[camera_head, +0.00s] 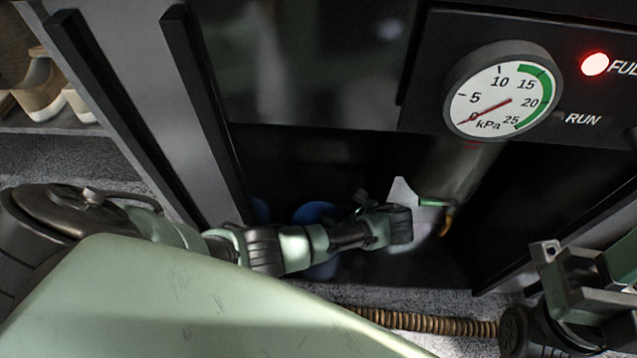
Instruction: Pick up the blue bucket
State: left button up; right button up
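A round blue thing (313,212), which looks like the blue bucket, sits in the dark recess below the black panel. My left forearm and wrist cross in front and hide most of it. My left gripper (398,224) is right of the blue thing, in the recess. Its fingers are dark and hard to make out, so I cannot tell whether they are open or whether they touch anything. My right gripper (566,272) is at the lower right, outside the recess and apart from the blue thing. Its finger opening is not clear.
A pale pointed piece (403,193) and a green and yellow part (440,208) are close to my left gripper. A pressure gauge (502,92) and a lit red lamp (594,64) are above. A ribbed brown hose (432,322) lies on the grey floor. Shoes (40,88) are on a shelf.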

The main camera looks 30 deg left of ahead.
pick_arm(q)
grip_shut()
dwell(1.4)
